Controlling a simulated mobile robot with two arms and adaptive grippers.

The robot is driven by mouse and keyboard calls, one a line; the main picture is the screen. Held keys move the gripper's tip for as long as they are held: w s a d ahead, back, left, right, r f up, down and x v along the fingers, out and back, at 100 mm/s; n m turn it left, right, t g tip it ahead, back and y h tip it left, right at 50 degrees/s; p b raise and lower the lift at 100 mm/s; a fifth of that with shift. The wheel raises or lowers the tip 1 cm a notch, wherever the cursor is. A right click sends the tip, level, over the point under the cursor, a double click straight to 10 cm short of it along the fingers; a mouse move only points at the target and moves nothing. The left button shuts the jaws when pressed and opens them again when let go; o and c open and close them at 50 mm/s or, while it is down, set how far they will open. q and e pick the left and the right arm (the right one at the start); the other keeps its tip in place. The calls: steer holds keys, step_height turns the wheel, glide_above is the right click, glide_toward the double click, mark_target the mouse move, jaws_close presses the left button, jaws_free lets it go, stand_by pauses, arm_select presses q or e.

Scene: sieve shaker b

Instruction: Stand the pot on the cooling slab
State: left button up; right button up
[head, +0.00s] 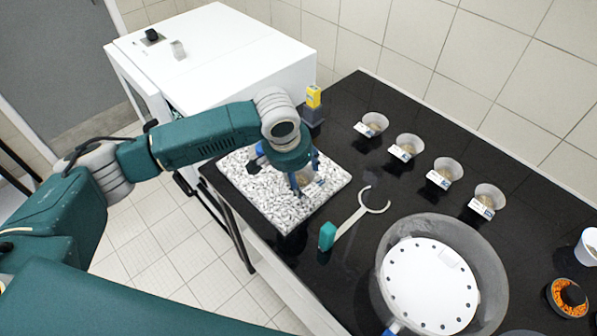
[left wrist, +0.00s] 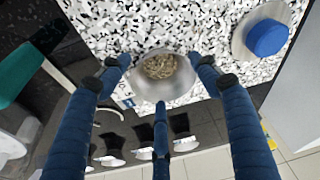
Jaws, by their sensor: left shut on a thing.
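The pot (left wrist: 160,72), a small grey cup with brown grains in it, is between the fingers of my left gripper. The cooling slab (head: 250,205) appears to be the black-and-white speckled slab at the left end of the black bench; it also fills the top of the left wrist view (left wrist: 110,25). My left gripper (head: 305,183) points down over the slab and is shut on the pot. The arm and fingers hide much of the pot in the head view. I cannot tell whether the pot's base touches the slab. My right gripper is not in view.
A blue-topped round thing (left wrist: 266,38) stands on the slab beside the pot. A green-handled, C-shaped tool (head: 352,217) lies right of the slab. Several labelled cups (head: 405,148) line the back. A large round pan (head: 490,260) stands front right. A white cabinet (head: 215,55) is behind.

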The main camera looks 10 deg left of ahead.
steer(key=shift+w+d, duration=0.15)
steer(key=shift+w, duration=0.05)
arm_select(q)
steer(key=shift+f, duration=0.1)
steer(key=o, duration=1.2)
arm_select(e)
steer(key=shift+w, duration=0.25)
arm_select(q)
steer(key=b+v, duration=0.2)
steer(key=v, duration=1)
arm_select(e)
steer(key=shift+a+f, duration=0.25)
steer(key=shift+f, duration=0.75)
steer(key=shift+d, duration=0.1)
